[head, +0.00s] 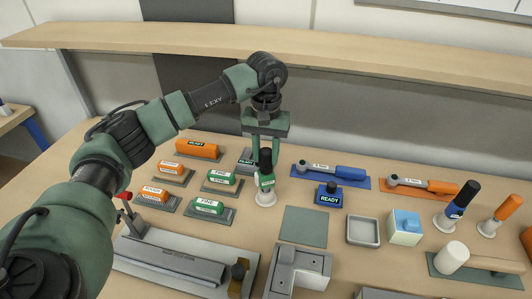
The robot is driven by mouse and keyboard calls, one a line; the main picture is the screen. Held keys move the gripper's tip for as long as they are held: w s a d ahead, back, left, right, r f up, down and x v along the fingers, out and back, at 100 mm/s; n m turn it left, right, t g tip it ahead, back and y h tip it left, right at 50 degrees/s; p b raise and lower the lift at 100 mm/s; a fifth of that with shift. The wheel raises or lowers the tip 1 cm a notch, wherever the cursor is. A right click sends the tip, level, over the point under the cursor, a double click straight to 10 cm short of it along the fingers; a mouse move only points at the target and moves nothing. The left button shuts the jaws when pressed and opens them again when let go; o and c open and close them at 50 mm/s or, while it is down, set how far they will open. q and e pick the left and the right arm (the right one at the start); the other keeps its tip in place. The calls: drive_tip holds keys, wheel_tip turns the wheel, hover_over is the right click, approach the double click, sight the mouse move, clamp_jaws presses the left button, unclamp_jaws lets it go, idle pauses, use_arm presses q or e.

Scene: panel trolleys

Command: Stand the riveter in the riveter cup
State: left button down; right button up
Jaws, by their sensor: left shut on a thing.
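My left gripper (265,158) points straight down over the middle of the bench, shut on an upright tool with a black top and a green, white-labelled body (266,181). I take this tool to be the riveter, but its label is too small to read. A small white round cup (265,198) is directly under it. The tool's lower end meets the cup; I cannot tell whether it is fully seated or still held slightly up. My right gripper is not in view.
Green blocks (222,178) and orange blocks (170,167) on grey plates lie to the left. A blue tool (337,171) and an orange tool (422,185) lie to the right. Another upright blue tool (458,203) stands farther right. A bare grey-green mat (304,226) lies in front.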

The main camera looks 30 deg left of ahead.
use_arm(q)
drive_tip(key=shift+f+b, duration=0.65)
drive_tip(key=shift+f, duration=0.25)
drive_tip(key=c, duration=0.9)
unclamp_jaws()
drive_tip(key=o, duration=0.9)
drive_tip(key=shift+r, duration=0.1)
drive_tip(key=shift+r+p, duration=2.65)
drive_tip(key=shift+r, duration=1.75)
